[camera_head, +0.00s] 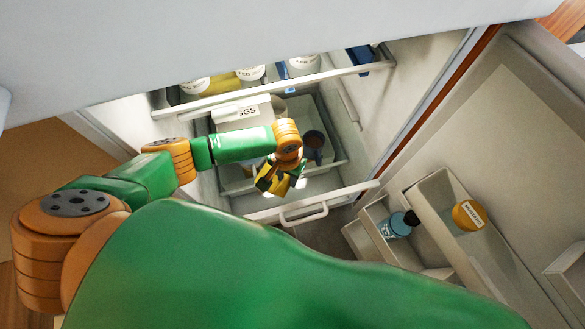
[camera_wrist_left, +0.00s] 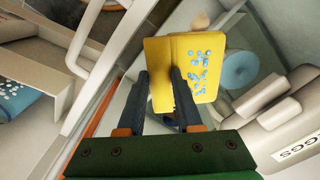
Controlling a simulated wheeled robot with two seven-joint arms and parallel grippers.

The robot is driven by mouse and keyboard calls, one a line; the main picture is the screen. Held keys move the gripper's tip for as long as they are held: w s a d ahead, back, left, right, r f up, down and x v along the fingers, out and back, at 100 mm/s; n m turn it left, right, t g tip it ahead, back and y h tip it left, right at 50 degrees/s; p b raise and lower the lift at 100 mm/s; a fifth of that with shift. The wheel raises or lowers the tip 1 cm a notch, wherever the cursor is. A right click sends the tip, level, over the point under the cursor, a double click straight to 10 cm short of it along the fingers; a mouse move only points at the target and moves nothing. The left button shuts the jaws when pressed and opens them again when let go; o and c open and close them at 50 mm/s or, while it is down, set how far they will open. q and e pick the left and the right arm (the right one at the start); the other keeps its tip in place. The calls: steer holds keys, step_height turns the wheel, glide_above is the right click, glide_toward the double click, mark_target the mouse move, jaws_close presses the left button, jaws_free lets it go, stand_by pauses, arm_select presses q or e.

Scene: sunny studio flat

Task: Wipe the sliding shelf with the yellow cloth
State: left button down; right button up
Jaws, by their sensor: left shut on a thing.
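My left gripper (camera_head: 280,176) reaches into the open fridge and is shut on the yellow cloth (camera_head: 298,182). In the left wrist view, the cloth (camera_wrist_left: 163,62) sticks out flat beyond the two dark fingers, with light blue specks showing on its face. A pale shelf front with a handle (camera_head: 303,213), seemingly the sliding shelf, lies low in the fridge. The gripper and cloth are above it; I cannot tell whether the cloth touches it. The arm hides part of the shelf. My right gripper is not in view.
An egg carton (camera_head: 236,115) and a dark cup (camera_head: 313,142) stand behind the gripper. An upper shelf (camera_head: 270,84) holds several white containers. The open door at right has bins with a blue bottle (camera_head: 396,225) and an orange-yellow jar (camera_head: 468,214).

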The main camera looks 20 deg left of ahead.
arm_select(q)
steer(key=shift+s+a+r+p, duration=0.2)
steer(key=shift+s+a+p, duration=0.25)
steer(key=shift+s+p, duration=0.25)
steer(key=shift+s+a+p, duration=0.25)
steer(key=shift+s+p, duration=0.3)
steer(key=shift+d+f+b, duration=0.15)
steer(key=shift+f+b, duration=0.15)
steer(key=shift+w+d+b, duration=0.3)
steer(key=shift+w+d, duration=0.1)
steer(key=shift+d, duration=0.35)
steer(key=shift+w+d+b, duration=0.3)
steer(key=shift+w+d, duration=0.1)
steer(key=shift+d, duration=0.3)
steer(key=shift+w+d+b, duration=0.35)
steer(key=shift+d, duration=0.35)
steer(key=shift+w+d+b, duration=0.3)
steer(key=shift+w+d, duration=0.1)
steer(key=shift+d, duration=0.3)
steer(key=d+b, duration=0.1)
steer(key=w+d+b, duration=0.2)
steer(key=d, duration=0.1)
steer(key=shift+f, duration=0.1)
steer(key=shift+w+d+r, duration=0.2)
steer(key=shift+w+d, duration=0.05)
steer(key=shift+d, duration=0.15)
